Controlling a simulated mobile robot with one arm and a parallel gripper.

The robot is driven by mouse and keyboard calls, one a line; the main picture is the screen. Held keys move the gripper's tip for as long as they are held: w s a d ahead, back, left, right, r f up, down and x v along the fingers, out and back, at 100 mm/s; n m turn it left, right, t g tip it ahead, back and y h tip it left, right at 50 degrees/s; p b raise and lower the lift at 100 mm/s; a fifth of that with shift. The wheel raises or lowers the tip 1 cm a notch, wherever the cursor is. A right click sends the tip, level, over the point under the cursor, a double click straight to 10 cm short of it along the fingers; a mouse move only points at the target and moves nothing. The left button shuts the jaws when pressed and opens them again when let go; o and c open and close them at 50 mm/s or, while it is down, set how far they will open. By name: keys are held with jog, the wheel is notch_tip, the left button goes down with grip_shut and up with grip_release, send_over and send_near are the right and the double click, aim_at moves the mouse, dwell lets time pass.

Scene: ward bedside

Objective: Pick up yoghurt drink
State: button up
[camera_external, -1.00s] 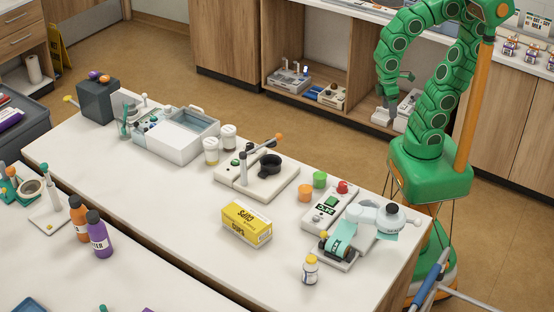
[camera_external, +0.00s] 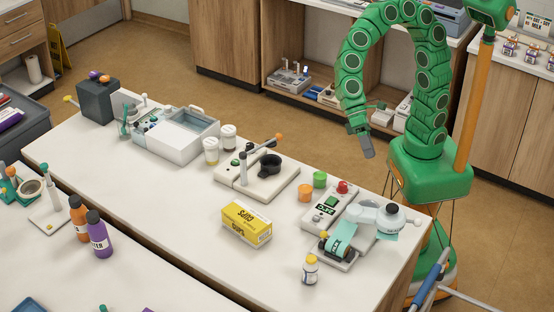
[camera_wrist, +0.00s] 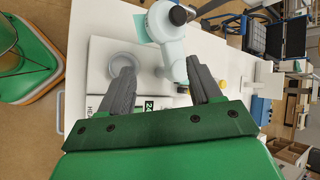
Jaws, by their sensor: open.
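A small white bottle (camera_external: 310,270) with a yellow cap and a dark label, which looks like the yoghurt drink, stands upright near the front right edge of the white counter. Its label is too small to read. My gripper (camera_external: 367,147) hangs beyond the far side of the counter, well apart from the bottle and pointing down. In the wrist view my gripper (camera_wrist: 160,78) is open, with nothing between its two grey fingers. A small yellow spot shows there beside the right finger, but I cannot tell whether it is the bottle cap.
The counter (camera_external: 270,287) is bare around the bottle's front.

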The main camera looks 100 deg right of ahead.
jog(key=w+a+m+y, duration=0.2)
jog(key=w+a+m, duration=0.1)
jog(key=w+a, duration=0.4)
jog(key=m+t+y, duration=0.3)
jog(key=m, duration=0.9)
send_near(311, 256)
jog(key=x, duration=0.3)
jog(key=shift+x, duration=3.9)
jog(key=shift+c, duration=0.3)
grip_shut()
